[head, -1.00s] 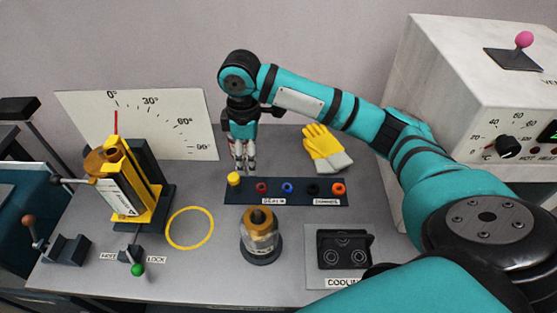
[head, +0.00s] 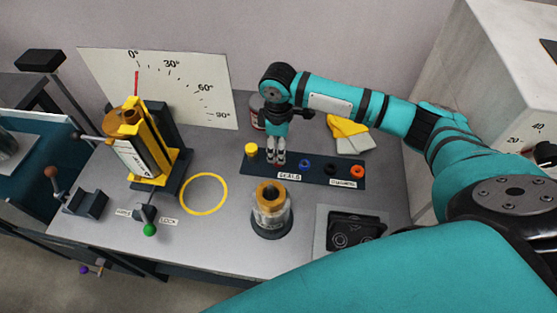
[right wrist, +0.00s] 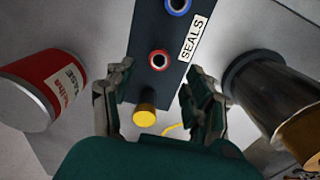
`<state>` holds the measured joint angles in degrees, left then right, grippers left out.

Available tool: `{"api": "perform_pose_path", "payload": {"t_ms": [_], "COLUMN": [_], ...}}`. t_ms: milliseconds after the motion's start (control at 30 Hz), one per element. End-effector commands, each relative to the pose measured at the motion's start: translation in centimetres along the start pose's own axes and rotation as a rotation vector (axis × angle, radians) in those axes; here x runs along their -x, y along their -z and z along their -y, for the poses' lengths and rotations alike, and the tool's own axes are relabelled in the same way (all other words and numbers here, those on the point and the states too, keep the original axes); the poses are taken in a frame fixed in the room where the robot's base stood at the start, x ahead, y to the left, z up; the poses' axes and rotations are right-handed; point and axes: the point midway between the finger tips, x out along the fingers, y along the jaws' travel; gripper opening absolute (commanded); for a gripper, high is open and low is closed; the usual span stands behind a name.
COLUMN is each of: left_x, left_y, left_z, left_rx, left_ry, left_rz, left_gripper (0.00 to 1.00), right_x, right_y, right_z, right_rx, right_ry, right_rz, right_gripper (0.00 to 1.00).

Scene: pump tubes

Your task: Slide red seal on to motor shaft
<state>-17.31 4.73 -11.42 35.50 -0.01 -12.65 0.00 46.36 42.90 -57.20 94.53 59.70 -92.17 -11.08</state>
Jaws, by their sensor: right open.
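The red seal (right wrist: 159,59) is a small red ring on the dark rack (right wrist: 140,88) in the right wrist view. My right gripper (right wrist: 160,66) is open, with its fingers to either side of the seal and no visible contact. In the head view the gripper (head: 275,160) points down at the rack and hides the seal. A metal cylinder with a brass top (head: 270,208) stands upright in front of the rack; it also shows in the right wrist view (right wrist: 272,95). I cannot tell which part is the motor shaft. My left gripper is not in view.
The rack also holds a yellow cap (head: 251,150), a blue ring (head: 305,165) and an orange ring (head: 357,171). A red can (right wrist: 38,88) stands beside the gripper. A yellow tilt stand (head: 150,150) and yellow hoop (head: 203,211) are left. Gloves (head: 348,134) lie behind.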

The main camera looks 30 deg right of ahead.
Motion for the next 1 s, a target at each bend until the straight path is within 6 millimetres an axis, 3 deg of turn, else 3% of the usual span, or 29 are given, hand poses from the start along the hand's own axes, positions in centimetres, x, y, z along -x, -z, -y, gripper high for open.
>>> {"api": "perform_pose_path", "payload": {"t_ms": [167, 433, 733, 1000], "left_x": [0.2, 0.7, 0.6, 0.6], "left_y": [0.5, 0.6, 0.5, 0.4], "left_z": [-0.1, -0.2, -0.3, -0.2], "left_rx": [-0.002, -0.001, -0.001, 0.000], "left_ry": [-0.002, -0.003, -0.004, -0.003], "left_rz": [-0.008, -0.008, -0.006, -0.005], "left_gripper": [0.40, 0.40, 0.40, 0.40], "right_x": [-1.2, -5.0, -5.5, -5.5], "right_y": [0.0, 0.0, 0.0, 0.0], "right_z": [0.0, -0.1, -0.1, -0.1], "right_rx": [-0.001, -0.001, 0.001, 0.000], "right_ry": [0.001, 0.001, -0.001, -0.001], "right_rz": [0.001, 0.001, -0.001, -0.001], "right_gripper": [0.54, 0.54, 0.54, 0.19]}}
